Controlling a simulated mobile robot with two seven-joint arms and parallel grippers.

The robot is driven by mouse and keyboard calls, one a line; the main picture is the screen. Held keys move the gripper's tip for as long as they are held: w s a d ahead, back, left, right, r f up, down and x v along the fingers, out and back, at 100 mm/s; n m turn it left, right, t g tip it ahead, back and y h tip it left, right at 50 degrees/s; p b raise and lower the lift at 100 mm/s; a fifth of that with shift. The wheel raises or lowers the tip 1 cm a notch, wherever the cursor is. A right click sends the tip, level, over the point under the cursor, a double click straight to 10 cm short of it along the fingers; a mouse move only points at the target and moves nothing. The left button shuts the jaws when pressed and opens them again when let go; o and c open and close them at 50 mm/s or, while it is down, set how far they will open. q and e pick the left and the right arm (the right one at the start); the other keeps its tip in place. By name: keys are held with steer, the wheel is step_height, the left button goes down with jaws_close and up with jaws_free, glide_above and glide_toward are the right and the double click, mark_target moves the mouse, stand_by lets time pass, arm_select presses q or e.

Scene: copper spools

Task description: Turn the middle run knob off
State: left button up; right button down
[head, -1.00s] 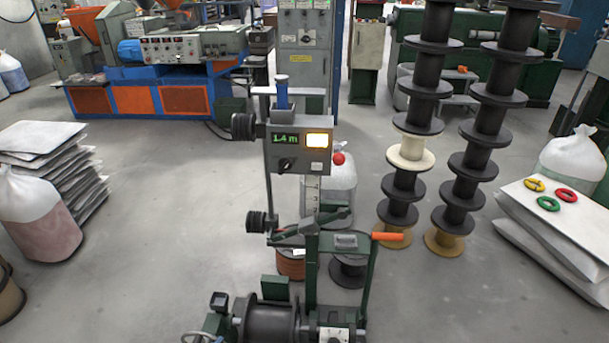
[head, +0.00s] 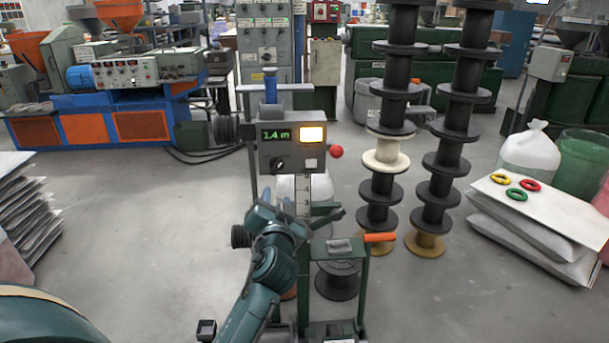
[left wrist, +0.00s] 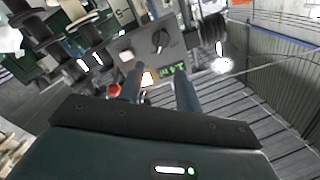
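A grey control box (head: 291,144) stands on the post of the machine in the middle of the head view. It has a green "1.4 m" display, a lit yellowish panel, a black knob (head: 279,163) and a pale button. My left gripper (head: 268,207) is below the box, not touching the knob. In the left wrist view, the knob (left wrist: 160,38) lies beyond the fingertips, which stand apart with nothing between them. The left gripper (left wrist: 160,85) is open. My right gripper is not in view.
A red ball (head: 336,152) sits at the box's right side. Below are an orange handle (head: 380,237) and a green frame. Stacked black spools (head: 380,190) stand to the right. Another knob (head: 267,55) is on the grey cabinet behind. Open floor lies to the left.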

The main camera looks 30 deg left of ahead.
mark_target(278, 167)
arm_select(q)
steer(key=x, duration=1.3)
steer(key=shift+w+r, duration=0.25)
steer(key=shift+r, duration=0.1)
steer(key=shift+c, duration=0.5)
jaws_close()
